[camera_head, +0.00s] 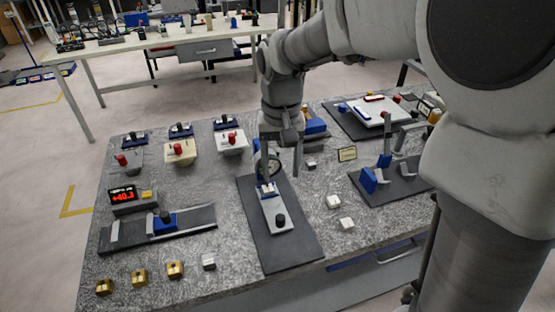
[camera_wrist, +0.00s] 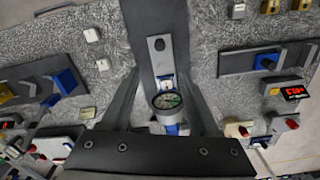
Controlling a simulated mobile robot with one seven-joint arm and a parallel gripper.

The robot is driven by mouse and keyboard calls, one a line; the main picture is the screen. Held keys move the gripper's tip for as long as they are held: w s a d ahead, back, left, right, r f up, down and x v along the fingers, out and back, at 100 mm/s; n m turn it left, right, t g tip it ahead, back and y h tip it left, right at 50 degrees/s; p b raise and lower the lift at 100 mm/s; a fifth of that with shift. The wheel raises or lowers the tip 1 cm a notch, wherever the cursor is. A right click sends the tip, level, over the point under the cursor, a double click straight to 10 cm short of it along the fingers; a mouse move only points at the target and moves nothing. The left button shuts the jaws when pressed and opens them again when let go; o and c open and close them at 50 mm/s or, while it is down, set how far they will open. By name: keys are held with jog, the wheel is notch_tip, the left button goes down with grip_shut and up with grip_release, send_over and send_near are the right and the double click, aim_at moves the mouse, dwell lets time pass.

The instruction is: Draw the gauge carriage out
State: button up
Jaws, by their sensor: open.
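The knob also shows in the wrist view (camera_wrist: 159,44). My gripper (camera_head: 282,164) is open, its fingers pointing down over the plate's far end, one on each side of the gauge. In the head view a finger partly hides the gauge. I cannot tell whether the fingers touch anything.
Left stands a dark rail (camera_head: 190,231) with a blue block and a red "+40.3" readout (camera_head: 123,195). Right is another dark plate (camera_head: 405,186) with upright blue parts. Brass blocks (camera_head: 139,277) line the front left. Small white blocks (camera_head: 347,224) lie right of the central plate.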

aim_at(280, 217)
notch_tip(280, 217, down, 16)
jog(key=shift+f+b, duration=0.15)
jog(key=shift+b, duration=0.85)
grip_shut()
dwell(0.7)
